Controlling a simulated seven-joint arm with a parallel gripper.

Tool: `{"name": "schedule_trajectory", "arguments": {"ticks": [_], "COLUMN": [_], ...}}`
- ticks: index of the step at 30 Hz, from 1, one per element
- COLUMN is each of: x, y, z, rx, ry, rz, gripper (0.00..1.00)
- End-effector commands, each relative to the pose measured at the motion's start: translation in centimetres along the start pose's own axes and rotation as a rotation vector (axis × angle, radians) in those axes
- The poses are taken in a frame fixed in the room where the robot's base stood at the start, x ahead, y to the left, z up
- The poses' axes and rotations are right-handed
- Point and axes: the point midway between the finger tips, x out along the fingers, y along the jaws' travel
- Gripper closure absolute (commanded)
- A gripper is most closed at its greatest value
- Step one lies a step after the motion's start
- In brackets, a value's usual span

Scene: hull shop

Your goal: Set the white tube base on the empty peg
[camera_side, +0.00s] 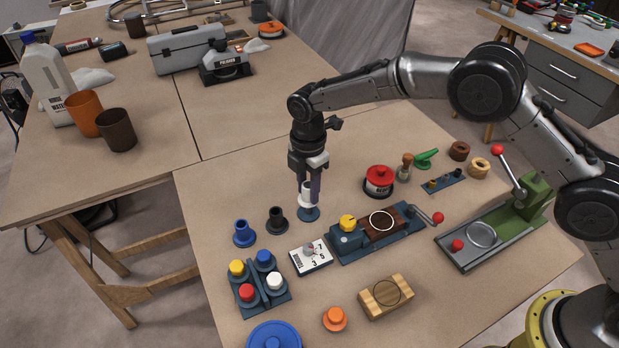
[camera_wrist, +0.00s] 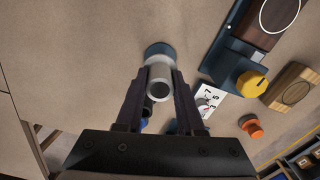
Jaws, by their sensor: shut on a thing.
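The white tube base (camera_side: 308,201) is upright between the fingers of my gripper (camera_side: 308,190), which is shut on its tube. In the wrist view the white tube base (camera_wrist: 160,88) shows its open end between the fingers (camera_wrist: 160,80). A round blue-grey peg foot (camera_side: 309,214) lies directly under it, partly covered; its rim also shows in the wrist view (camera_wrist: 157,48). The peg itself is hidden. I cannot tell whether the white flange rests on the foot or is slightly above it. A black tube base (camera_side: 277,221) and a blue one (camera_side: 243,235) stand to the left.
A white counter box (camera_side: 311,257) and a crank fixture with a yellow knob (camera_side: 348,222) stand close in front. A red-topped tin (camera_side: 379,181) is to the right. A rack of coloured caps (camera_side: 260,290) is at front left. The board behind my gripper is clear.

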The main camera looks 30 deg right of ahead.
Motion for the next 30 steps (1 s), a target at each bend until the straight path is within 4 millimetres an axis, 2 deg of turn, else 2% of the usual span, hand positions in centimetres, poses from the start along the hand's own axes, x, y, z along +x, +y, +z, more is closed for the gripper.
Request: {"name": "schedule_trajectory", "arguments": {"ticks": [6, 12, 30], "x": [2.1, 3.2, 3.4], "y": [0.0, 0.0, 0.0], "z": [0.0, 0.0, 0.0], "rx": [0.0, 0.0, 0.0], "ry": [0.0, 0.0, 0.0], "rz": [-0.002, -0.001, 0.0], "gripper": [1.0, 1.0, 1.0]}}
